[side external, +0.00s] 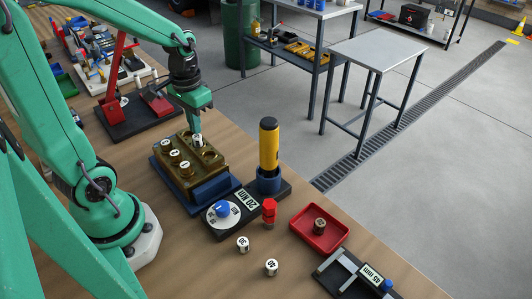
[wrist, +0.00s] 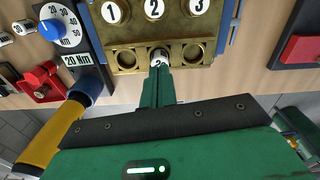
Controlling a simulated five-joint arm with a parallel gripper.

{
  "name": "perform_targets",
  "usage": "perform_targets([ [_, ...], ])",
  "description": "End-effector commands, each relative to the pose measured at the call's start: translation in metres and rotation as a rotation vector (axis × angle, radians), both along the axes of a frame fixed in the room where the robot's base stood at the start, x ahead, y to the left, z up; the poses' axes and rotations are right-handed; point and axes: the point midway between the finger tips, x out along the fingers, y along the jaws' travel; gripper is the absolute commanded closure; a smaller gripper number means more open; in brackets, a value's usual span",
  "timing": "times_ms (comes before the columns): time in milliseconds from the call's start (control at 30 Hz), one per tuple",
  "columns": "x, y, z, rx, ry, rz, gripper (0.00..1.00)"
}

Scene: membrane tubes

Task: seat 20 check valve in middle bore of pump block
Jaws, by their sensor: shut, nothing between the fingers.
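The brass pump block (side external: 186,186) stands in a blue tray on the bench. In the wrist view the block (wrist: 140,41) has a row of round caps marked 1, 2 and 3 and a nearer row of bores. The left bore (wrist: 125,60) and right bore (wrist: 195,53) of that row are empty. A white-topped valve (wrist: 158,56) stands in the middle bore; its number is mostly hidden by the fingers. It also shows in the side view (side external: 198,142). My gripper (side external: 196,132) is shut and empty, pointing down with its tips right at the valve's top.
A dial base marked 20 Nm (side external: 246,203) holds a yellow-and-black tool (side external: 268,145) upright beside the block. A red part (side external: 269,211) and two loose numbered valves (side external: 243,244) stand nearby. A red tray (side external: 334,239) holds another piece. A red press (side external: 115,85) stands behind.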

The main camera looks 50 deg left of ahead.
Motion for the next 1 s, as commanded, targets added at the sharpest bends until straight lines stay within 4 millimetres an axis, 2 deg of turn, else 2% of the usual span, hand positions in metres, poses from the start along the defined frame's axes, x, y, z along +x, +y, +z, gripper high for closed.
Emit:
perform_targets([
  [233, 0.000, 0.000, -0.010, 0.000, 0.001, 0.000, 1.00],
  [1000, 0.000, 0.000, -0.015, 0.000, 0.001, 0.000, 1.00],
])
